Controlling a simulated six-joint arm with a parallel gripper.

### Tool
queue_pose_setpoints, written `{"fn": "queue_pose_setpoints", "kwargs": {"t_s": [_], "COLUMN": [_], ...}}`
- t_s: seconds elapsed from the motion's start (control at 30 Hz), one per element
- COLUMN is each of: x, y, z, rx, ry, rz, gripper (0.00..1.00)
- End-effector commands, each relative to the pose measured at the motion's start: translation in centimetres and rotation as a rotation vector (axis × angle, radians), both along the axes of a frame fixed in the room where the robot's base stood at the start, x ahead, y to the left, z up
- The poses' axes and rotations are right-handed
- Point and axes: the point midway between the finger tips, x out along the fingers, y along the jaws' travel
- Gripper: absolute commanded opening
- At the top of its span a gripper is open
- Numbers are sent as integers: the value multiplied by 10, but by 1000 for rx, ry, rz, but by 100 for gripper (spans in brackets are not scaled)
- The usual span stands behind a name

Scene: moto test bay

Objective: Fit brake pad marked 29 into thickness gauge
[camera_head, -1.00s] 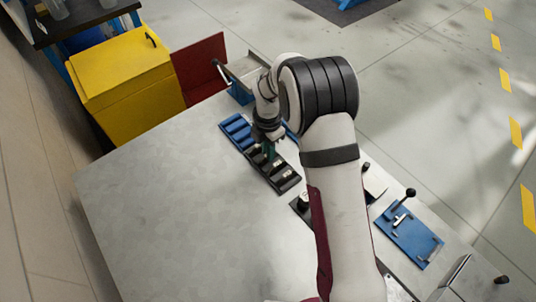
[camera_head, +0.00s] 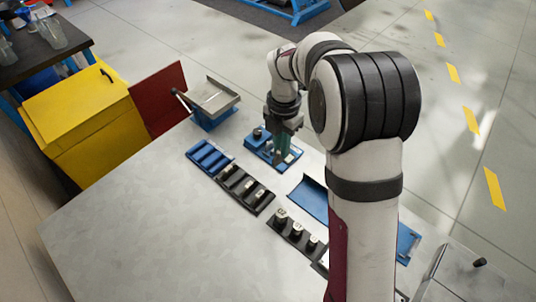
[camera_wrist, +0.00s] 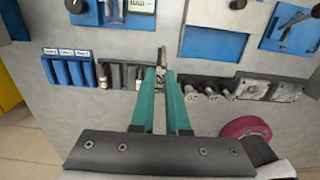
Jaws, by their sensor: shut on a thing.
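My gripper (camera_head: 280,162) has green fingers and is shut on a small brake pad (camera_wrist: 162,56), which shows as a narrow pale piece between the fingertips in the wrist view. Its marking cannot be read. In the head view the fingers hang over the front right part of a blue fixture with a dark knob, which looks like the thickness gauge (camera_head: 254,146). The gauge also shows at the top of the wrist view (camera_wrist: 130,22), with a small number display.
A dark rack (camera_head: 232,186) holds several pads beside a blue slotted rack (camera_head: 208,157). A black holder (camera_head: 297,236) carries metal cylinders, and a blue tray (camera_head: 312,198) lies right of it. A yellow bin (camera_head: 75,110) stands at left. The table's left part is clear.

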Motion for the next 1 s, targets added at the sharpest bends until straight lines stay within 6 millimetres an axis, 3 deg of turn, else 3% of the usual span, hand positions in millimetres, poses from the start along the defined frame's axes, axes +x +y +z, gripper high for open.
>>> {"fn": "queue_pose_setpoints", "kwargs": {"t_s": [0.2, 0.4, 0.57, 1.0], "x": [78, 116, 122, 122], "y": [4, 7, 7, 7], "z": [-16, -30, -38, -81], "rx": [-3, 0, 1, 1], "ry": [3, 3, 2, 0], "rz": [3, -1, -2, -2], "gripper": [0, 0, 0, 0]}}
